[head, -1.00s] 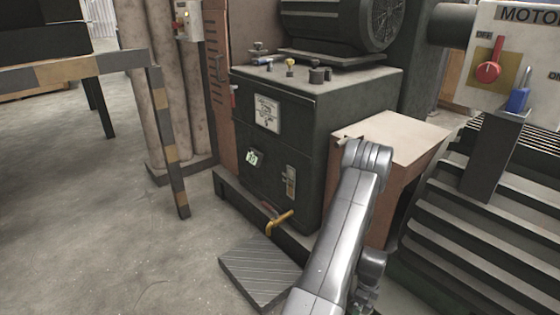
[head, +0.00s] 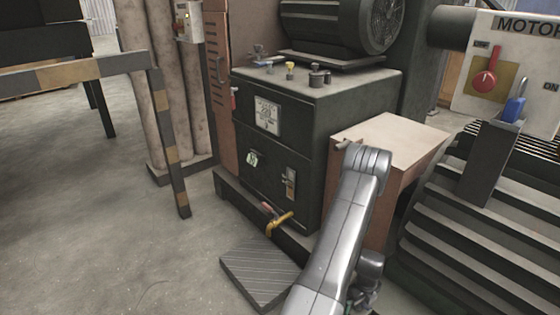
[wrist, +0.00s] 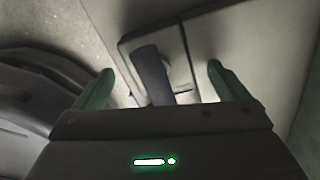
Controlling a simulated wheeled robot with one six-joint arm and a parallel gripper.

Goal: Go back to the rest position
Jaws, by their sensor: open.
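My gripper (wrist: 160,80) shows in the wrist view with its two green fingers spread wide apart. Nothing is held between them. Beyond the fingers is a pale panel with a raised plate and a dark handle-like part (wrist: 150,75); a gap between this part and the fingers cannot be judged. In the head view my grey arm rises from the bottom centre and bends at a joint in front of the brown box. The gripper itself is hidden in that view.
A dark green machine cabinet (head: 300,110) carries a motor (head: 340,25). A brown box (head: 392,140), ribbed housing (head: 470,230) and motor switch panel (head: 520,60) stand right. A striped barrier (head: 160,120) stands left. A ribbed plate (head: 258,272) lies on the floor. Floor at lower left is clear.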

